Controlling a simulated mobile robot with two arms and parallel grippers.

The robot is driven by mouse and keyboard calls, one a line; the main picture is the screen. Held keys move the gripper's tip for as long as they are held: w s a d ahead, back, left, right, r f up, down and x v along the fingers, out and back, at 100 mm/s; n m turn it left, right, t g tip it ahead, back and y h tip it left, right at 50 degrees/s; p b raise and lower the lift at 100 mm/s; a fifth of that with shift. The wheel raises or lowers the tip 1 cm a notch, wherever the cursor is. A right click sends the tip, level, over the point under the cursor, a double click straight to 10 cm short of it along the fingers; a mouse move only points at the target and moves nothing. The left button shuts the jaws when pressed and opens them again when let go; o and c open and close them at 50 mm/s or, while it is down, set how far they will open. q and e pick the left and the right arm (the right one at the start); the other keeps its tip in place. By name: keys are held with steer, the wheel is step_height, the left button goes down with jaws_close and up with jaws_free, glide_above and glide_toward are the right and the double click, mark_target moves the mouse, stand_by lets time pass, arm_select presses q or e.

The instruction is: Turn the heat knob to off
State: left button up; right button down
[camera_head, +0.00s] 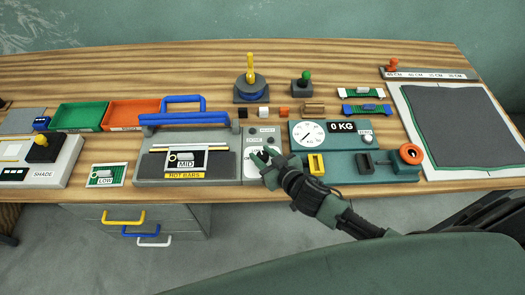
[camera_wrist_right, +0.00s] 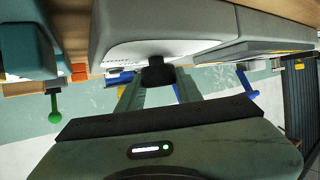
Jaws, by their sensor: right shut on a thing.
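The heat sealer with blue handle and "HOT BARS" label (camera_head: 186,175) stands on the table in the head view. Its grey control panel (camera_head: 262,135) is on its right side, with a white dial face partly hidden by my gripper. My right gripper (camera_head: 267,160) reaches the dial from the lower right, its fingers at the panel. In the right wrist view, the black heat knob (camera_wrist_right: 158,73) sits between the two fingertips against the white dial face (camera_wrist_right: 150,50). The gripper is shut on it. The knob's pointer setting is hidden. My left gripper is not in view.
A teal scale (camera_head: 345,135) reading 0 KG stands close right of my right gripper. Green (camera_head: 80,117) and orange (camera_head: 134,113) trays are at the left, and a dark mat (camera_head: 465,128) at the right. Small coloured blocks lie behind the panel.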

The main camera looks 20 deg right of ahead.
steer(key=n+y, duration=0.1)
steer(key=n+g+y+p, duration=0.1)
steer(key=n, duration=0.1)
steer(key=shift+w+d+r+y, duration=0.15)
steer(key=shift+d+y, duration=0.1)
steer(key=shift+y, duration=0.15)
steer(key=n+g+y, duration=0.2)
steer(key=shift+w+n+y, duration=0.1)
steer(key=shift+n+y, duration=0.3)
steer(key=n+g, duration=0.1)
steer(key=n+g+y, duration=0.1)
steer(key=n+g+y+b, duration=0.1)
steer(key=shift+f, duration=0.25)
arm_select(q)
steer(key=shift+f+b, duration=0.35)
steer(key=shift+b, duration=0.3)
arm_select(e)
steer(key=shift+s+a+n+g+y, duration=0.1)
steer(key=shift+n+g+y, duration=0.25)
steer(key=shift+n+g, duration=0.35)
steer(key=shift+s+a+n+g+y, duration=0.1)
steer(key=shift+n+g+y, duration=0.25)
steer(key=shift+n+g, duration=0.35)
steer(key=shift+g, duration=0.4)
steer(key=c, duration=0.9)
jaws_free()
steer(key=shift+c, duration=0.2)
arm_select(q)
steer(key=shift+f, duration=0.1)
